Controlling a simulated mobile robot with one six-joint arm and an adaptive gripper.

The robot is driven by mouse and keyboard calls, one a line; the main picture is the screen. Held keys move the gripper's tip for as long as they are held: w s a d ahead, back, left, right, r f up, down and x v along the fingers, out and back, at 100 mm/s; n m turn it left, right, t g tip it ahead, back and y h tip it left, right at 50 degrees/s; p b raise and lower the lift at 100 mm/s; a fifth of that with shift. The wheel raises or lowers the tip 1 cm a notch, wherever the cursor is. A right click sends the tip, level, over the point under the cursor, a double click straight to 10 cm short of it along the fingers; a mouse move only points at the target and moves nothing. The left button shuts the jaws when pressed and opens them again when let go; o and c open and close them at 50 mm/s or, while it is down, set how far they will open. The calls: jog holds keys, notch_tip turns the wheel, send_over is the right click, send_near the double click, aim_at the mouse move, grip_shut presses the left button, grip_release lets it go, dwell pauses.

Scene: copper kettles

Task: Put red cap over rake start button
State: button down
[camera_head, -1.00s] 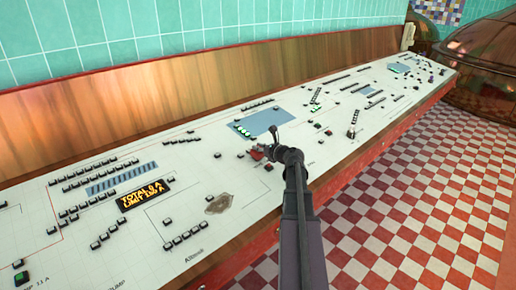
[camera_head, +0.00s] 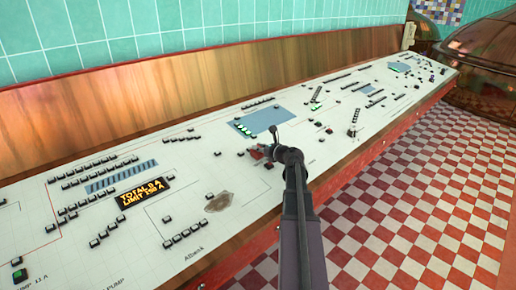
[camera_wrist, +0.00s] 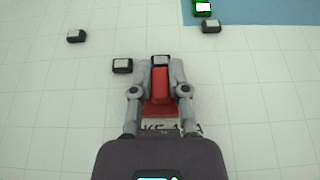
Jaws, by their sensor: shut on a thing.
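My gripper (camera_wrist: 160,92) points down at the control panel (camera_head: 110,240) in the wrist view. Its two fingers are shut on the red cap (camera_wrist: 161,108), which sits between them. In the head view the red cap (camera_head: 256,153) shows as a small red patch beside the gripper, at the end of my dark arm. A black button with a white top (camera_wrist: 160,60) shows just beyond the cap, between the fingertips. Printed lettering on the panel is partly hidden under the cap and gripper. I cannot tell whether the cap touches the panel.
Black buttons stand near the gripper, one close on the left (camera_wrist: 122,66) and one farther left (camera_wrist: 76,36). A blue panel area (camera_wrist: 265,12) with a green-lit button (camera_wrist: 202,8) lies at the upper right. An orange-lettered display (camera_head: 143,193) is on the left.

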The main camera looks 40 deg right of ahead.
jog(key=shift+f, duration=0.25)
jog(key=c, duration=0.5)
grip_release()
jog(key=shift+c, duration=0.2)
jog(key=shift+s, duration=0.1)
jog(key=shift+p+v, duration=0.55)
jog(key=shift+v, duration=3.35)
jog(key=shift+r, duration=0.1)
